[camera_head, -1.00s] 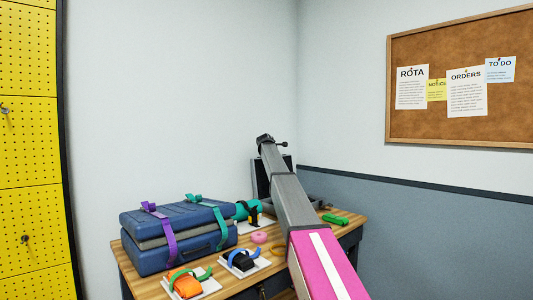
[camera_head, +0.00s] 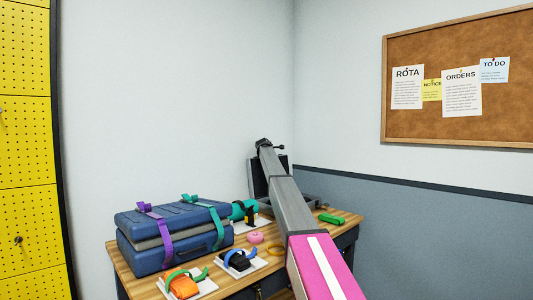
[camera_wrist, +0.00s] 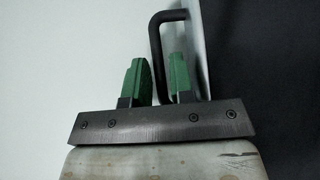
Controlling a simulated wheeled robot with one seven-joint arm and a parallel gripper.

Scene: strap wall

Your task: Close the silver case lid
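The silver case (camera_head: 306,199) stands at the back right of the bench, mostly hidden behind my arm. Its lid (camera_head: 258,180) stands up, open, with a dark inner face. In the wrist view the lid shows as a pale edge (camera_wrist: 196,40) with a dark face to its right. A black bar handle (camera_wrist: 155,45) sticks out from its left side. My gripper (camera_wrist: 158,75) has two green fingers, apart, with the handle's bar between them. I cannot tell whether either finger touches it. In the head view my gripper (camera_head: 266,146) is small, at the lid's top.
A blue suitcase (camera_head: 175,258) with purple and green straps lies on the wooden bench (camera_head: 150,287) at left. Strapped orange (camera_head: 183,286) and black (camera_head: 240,261) items, a teal roll (camera_head: 238,211), a pink ring (camera_head: 256,238) and a green block (camera_head: 331,218) also lie there. Walls close the corner behind.

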